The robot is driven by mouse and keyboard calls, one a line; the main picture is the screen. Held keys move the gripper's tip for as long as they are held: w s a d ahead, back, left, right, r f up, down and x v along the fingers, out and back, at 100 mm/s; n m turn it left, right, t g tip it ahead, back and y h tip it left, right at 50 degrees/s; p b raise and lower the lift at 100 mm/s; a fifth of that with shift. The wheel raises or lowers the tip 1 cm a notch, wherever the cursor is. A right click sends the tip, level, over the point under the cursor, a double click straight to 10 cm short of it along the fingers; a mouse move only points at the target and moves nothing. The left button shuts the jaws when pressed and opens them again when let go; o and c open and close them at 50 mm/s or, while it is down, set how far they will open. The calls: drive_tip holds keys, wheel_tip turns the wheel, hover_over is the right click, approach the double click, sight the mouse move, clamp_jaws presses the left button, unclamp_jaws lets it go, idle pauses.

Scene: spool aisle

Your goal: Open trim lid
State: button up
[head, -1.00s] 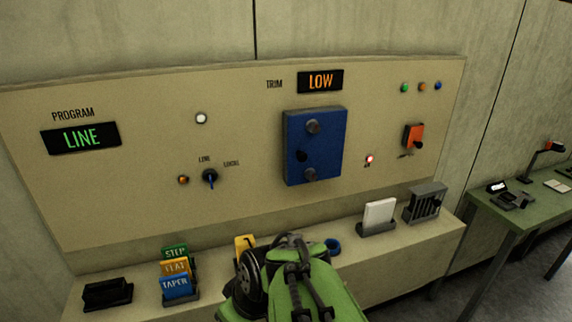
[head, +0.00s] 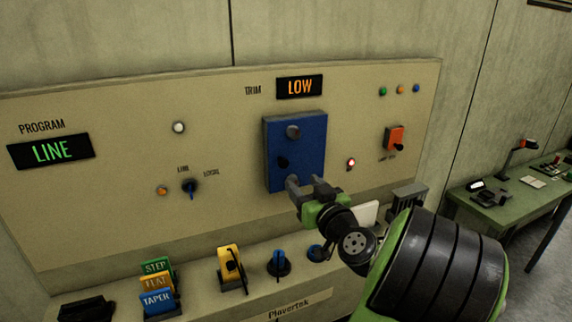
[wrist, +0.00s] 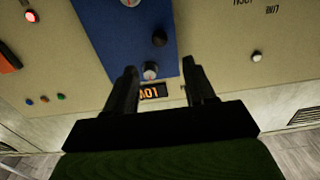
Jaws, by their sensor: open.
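The trim lid (head: 308,150) is a blue upright plate on the beige wall panel, below the orange LOW display (head: 300,87). It sits flat and appears closed. It has a grey knob (head: 293,131) near its top and a dark knob (head: 283,162) lower at left; its lower edge is partly hidden by my gripper. My gripper (head: 306,184) is open in front of the lid's lower part, with nothing seen between its fingers. In the wrist view, which is upside down, the blue lid (wrist: 115,40) and a grey knob (wrist: 150,71) show beyond my gripper (wrist: 162,72). Contact cannot be told.
An orange switch (head: 394,138) and a red lamp (head: 351,163) are right of the lid. On the ledge below stand labelled cards (head: 157,299), a yellow piece (head: 229,262) and a blue-topped dark item (head: 279,262). A green table (head: 500,205) is at the right.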

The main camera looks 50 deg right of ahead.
sight(285, 164)
drive_tip(key=p+x, duration=0.2)
drive_tip(key=x, duration=0.8)
clamp_jaws()
